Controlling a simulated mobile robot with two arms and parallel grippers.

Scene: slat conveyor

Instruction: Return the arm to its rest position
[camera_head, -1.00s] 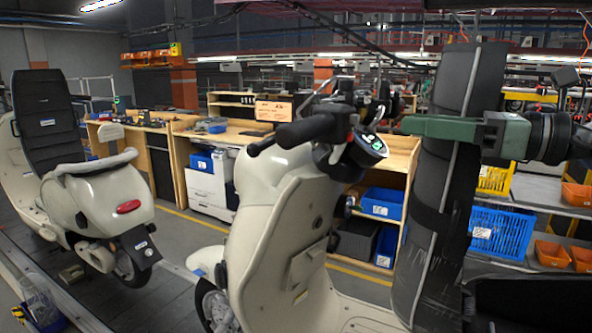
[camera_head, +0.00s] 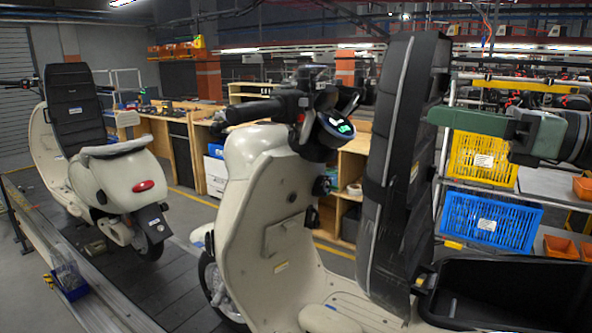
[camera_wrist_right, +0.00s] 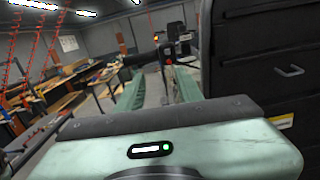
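My right gripper (camera_head: 432,116) comes in from the right in the head view, with its green fingers level. Their tips overlap the right edge of the upright black seat-back panel (camera_head: 396,150) in the picture; touching cannot be told. In the right wrist view the two fingers of this gripper (camera_wrist_right: 160,78) are apart with nothing between them. The black panel also stands close by on the right there (camera_wrist_right: 285,55). The panel rises from the nearer cream scooter (camera_head: 262,180), above its open black seat compartment (camera_head: 510,290). My left gripper is not in view.
A second cream scooter (camera_head: 115,170) with a raised black panel stands farther back on the dark slat conveyor (camera_head: 175,285). A yellow crate (camera_head: 483,158) and a blue crate (camera_head: 490,222) sit on a rack behind my right gripper. Workbenches line the back.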

